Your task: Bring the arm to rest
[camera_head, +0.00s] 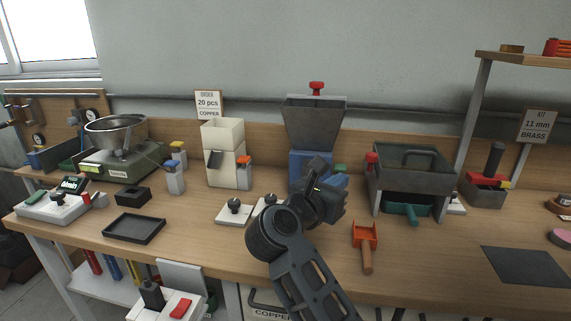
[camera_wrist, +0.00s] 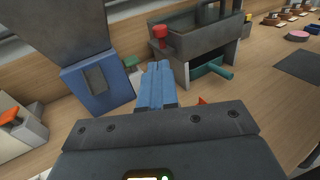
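My arm reaches up over the front of the workbench in the head view, and my gripper (camera_head: 337,182) is in the air in front of the blue-based hopper machine (camera_head: 312,122). In the wrist view the blue fingers of my gripper (camera_wrist: 156,84) lie side by side with no clear gap between them. Nothing shows between them. The hopper machine's blue base (camera_wrist: 100,88) stands to the left of the fingers in that view. My arm hides part of the bench and the machine's lower part in the head view.
A grey box machine (camera_head: 412,170) with a teal tray (camera_head: 403,210) stands right of my gripper. An orange scoop (camera_head: 365,236) lies on the bench (camera_head: 440,262). Left are a cream dispenser (camera_head: 222,135), a black tray (camera_head: 134,229) and a scale with a steel bowl (camera_head: 115,131). A dark mat (camera_head: 525,265) lies right.

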